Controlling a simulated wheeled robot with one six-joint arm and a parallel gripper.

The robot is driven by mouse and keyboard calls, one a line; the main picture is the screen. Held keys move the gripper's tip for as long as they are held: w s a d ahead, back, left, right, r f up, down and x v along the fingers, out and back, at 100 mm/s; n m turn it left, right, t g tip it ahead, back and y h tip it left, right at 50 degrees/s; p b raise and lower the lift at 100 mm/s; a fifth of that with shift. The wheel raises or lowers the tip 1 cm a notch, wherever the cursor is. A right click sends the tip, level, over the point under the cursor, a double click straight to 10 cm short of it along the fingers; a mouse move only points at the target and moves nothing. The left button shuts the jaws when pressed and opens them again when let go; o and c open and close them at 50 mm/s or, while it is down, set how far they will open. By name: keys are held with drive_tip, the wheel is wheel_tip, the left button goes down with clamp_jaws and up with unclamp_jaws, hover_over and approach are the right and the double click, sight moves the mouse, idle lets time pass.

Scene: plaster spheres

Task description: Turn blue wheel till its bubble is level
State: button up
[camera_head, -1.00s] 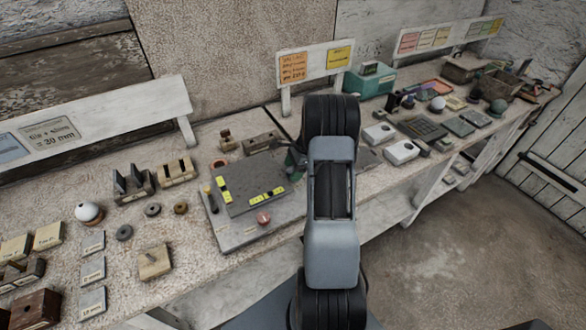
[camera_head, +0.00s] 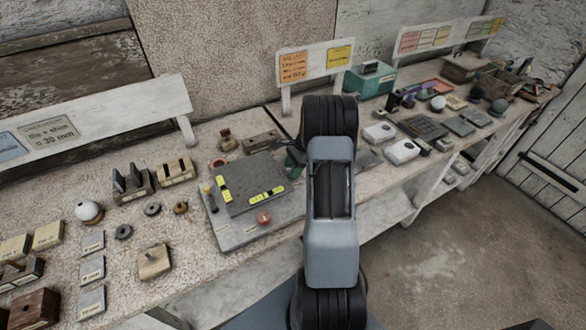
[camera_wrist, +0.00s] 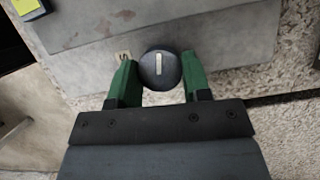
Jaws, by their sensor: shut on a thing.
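In the wrist view a round wheel (camera_wrist: 160,70), dark blue-grey with a pale bar on top, sits between the two green fingers of my gripper (camera_wrist: 161,74). My gripper is shut on its sides. In the head view my green gripper (camera_head: 295,160) is at the right corner of a grey plate (camera_head: 236,233), and my arm hides the wheel. A red wheel (camera_head: 263,218) stands at the plate's front.
A brass-coloured post (camera_head: 207,190) stands at the plate's left corner. Wooden blocks (camera_head: 155,262), rings and a white ball (camera_head: 88,211) lie to the left. The bench's front edge runs close by.

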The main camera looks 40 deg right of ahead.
drive_tip(key=n, duration=0.2)
drive_tip(key=n+g+b, duration=0.1)
drive_tip(key=n, duration=0.1)
drive_tip(key=shift+w+n+g, duration=0.15)
drive_tip(key=shift+n+g, duration=0.15)
drive_tip(key=n+g, duration=0.1)
drive_tip(key=n, duration=0.2)
drive_tip(key=shift+n+h+b, duration=0.3)
drive_tip(key=shift+n+h, duration=0.1)
drive_tip(key=n, duration=0.2)
drive_tip(key=n+g+h, duration=0.1)
drive_tip(key=n, duration=0.1)
drive_tip(key=shift+w+a+g+b, duration=0.1)
drive_tip(key=shift+w+g+b, duration=0.05)
drive_tip(key=shift+g+b, duration=0.15)
drive_tip(key=shift+n+g+h, duration=0.4)
drive_tip(key=shift+n+h, duration=0.3)
drive_tip(key=shift+n, duration=1.7)
drive_tip(key=o, duration=0.9)
drive_tip(key=shift+o, duration=0.2)
drive_tip(key=shift+a, duration=0.1)
